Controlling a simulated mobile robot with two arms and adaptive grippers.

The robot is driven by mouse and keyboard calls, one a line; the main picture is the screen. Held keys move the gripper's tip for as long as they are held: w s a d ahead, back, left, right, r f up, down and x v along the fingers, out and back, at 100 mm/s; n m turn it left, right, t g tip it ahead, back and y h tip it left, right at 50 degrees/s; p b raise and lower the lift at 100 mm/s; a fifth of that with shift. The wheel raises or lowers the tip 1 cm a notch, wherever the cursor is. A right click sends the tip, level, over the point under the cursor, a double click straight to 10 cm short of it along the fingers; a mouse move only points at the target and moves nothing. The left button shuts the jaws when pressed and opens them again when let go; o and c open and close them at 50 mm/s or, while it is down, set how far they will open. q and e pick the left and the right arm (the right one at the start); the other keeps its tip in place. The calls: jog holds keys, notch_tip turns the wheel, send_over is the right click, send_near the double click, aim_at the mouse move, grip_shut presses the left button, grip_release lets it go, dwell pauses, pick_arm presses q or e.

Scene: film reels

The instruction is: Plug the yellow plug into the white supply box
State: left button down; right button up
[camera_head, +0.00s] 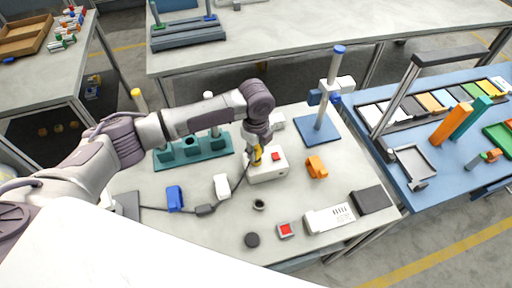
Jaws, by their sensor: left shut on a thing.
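The white supply box (268,173) with a red button on top stands near the middle of the grey table. My left gripper (256,152) comes down from above over the box's left part and is shut on the yellow plug (258,157). The plug is small and partly hidden by the fingers. It is at the top of the box, but I cannot tell whether it is touching or seated in a socket. A dark cable (232,194) runs from near the plug toward the front left. My right gripper is out of view.
A blue block (175,198), white block (221,186), orange part (316,167), red button box (286,230) and white keypad device (329,218) lie around the box. A teal rack (190,154) stands behind left, a blue-based post (318,131) behind right.

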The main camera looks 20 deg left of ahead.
pick_arm(q)
jog(key=shift+f, duration=0.5)
jog(key=c, duration=0.8)
grip_release()
notch_tip(320, 180, up, 12)
jog(key=shift+r, duration=0.1)
